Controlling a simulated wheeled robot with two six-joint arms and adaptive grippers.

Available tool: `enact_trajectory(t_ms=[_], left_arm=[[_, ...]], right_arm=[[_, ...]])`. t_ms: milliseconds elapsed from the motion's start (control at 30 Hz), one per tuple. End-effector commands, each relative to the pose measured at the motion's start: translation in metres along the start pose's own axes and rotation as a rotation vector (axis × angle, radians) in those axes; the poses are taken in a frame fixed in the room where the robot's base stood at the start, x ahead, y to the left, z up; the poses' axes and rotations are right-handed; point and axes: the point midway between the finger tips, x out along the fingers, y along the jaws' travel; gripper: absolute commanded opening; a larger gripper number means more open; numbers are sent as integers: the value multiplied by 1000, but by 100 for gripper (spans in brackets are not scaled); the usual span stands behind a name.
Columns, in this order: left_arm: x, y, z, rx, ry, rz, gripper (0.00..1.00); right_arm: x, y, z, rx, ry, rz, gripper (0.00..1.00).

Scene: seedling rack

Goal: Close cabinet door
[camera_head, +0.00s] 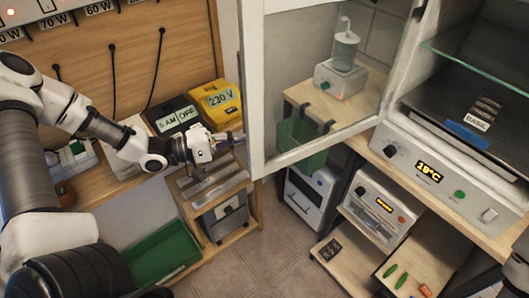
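The cabinet door (252,88), a glass pane in a white frame, stands open in the head view, swung out to the left of the cabinet. The white cabinet (400,163) is at the right, with a display reading 19°C; its inside shows a glass shelf (480,64) and a tray labelled BASIL (467,137). My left gripper (232,140) is just left of the door's free edge, pointing at it. I cannot tell whether it touches the door or how far its fingers are apart. My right gripper is not in view.
A yellow 230 V box (218,103) and a dark 5 AM OFF box (174,117) stand on the bench behind my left gripper. A green tray (165,248) is low at left. Behind the glass are a dispenser (342,75) and a green bin (300,139). Floor is clear at bottom centre.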

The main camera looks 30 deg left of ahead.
Motion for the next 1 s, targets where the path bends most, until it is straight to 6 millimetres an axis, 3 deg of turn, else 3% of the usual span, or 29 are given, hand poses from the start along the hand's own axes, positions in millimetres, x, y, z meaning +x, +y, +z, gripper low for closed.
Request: enact_trajectory(t_ms=[100,267,500,1000], left_arm=[[21,-5,1,3,-5,-7,0],[47,-1,4,0,-4,-5,0],[53,2,36,-1,0,-2,0],[56,-1,38,0,8,-1,0]], right_arm=[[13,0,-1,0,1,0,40],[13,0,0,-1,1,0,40],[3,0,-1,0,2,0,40],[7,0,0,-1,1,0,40]])
